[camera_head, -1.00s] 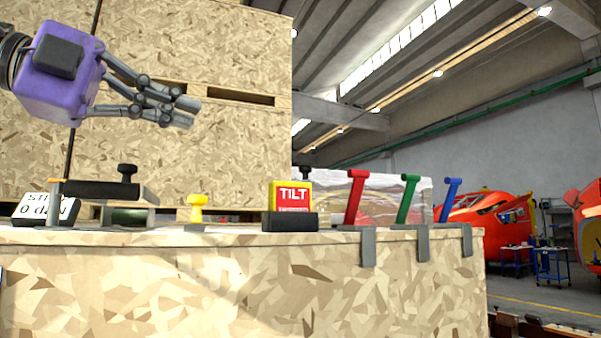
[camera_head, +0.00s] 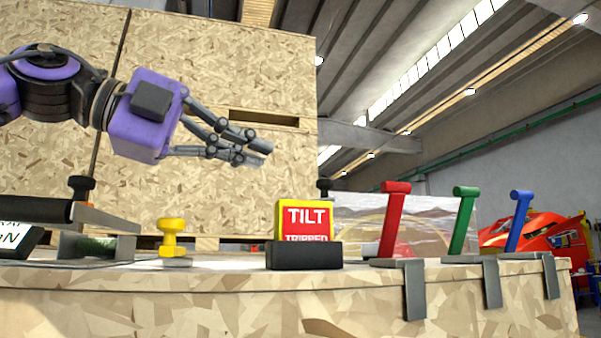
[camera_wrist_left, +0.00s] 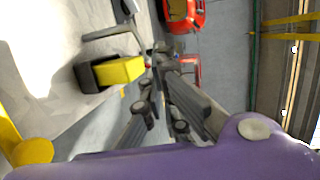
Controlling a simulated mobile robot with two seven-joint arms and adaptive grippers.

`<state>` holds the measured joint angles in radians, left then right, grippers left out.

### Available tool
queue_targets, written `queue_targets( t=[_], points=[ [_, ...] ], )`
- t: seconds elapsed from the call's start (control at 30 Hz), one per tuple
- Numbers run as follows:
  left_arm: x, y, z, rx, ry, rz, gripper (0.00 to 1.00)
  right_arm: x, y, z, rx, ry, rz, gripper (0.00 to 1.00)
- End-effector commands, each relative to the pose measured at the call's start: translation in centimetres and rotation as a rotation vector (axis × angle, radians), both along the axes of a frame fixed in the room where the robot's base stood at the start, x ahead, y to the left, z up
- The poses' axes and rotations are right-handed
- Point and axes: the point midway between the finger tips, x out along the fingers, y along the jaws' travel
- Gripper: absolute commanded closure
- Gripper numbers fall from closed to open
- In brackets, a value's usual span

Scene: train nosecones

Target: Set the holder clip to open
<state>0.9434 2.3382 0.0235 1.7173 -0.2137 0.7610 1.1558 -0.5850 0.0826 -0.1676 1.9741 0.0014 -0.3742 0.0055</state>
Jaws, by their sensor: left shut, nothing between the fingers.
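My left gripper (camera_head: 262,152) is purple with grey fingers. It is shut and empty, held in the air above the wooden crate top and a little left of the tilt sign's column. Its fingers also show in the left wrist view (camera_wrist_left: 160,58). I cannot tell for sure which part is the holder clip. A black-handled grey fixture (camera_head: 105,218) with a black knob stands at the left of the crate top, partly cut off. Red (camera_head: 393,222), green (camera_head: 463,222) and blue (camera_head: 518,222) levers stand on grey brackets at the front edge, right of the gripper. My right gripper is not in view.
A yellow knob (camera_head: 173,240) and a red and yellow TILT TRIPPED sign (camera_head: 305,222) in a black base stand on the crate (camera_head: 230,310). A tall wooden box (camera_head: 160,40) rises behind.

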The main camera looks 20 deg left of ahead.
Motion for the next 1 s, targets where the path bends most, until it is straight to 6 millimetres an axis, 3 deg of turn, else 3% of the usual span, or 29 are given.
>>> queue_targets(
  t=[0.5,1.0],
  points=[
    [5.4,-5.0,-1.4,-0.001,0.001,0.001,1.00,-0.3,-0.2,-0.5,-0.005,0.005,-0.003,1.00],
    [6.1,-5.8,-1.5,-0.001,-0.003,0.001,1.00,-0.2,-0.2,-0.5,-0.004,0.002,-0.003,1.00]
  ],
)
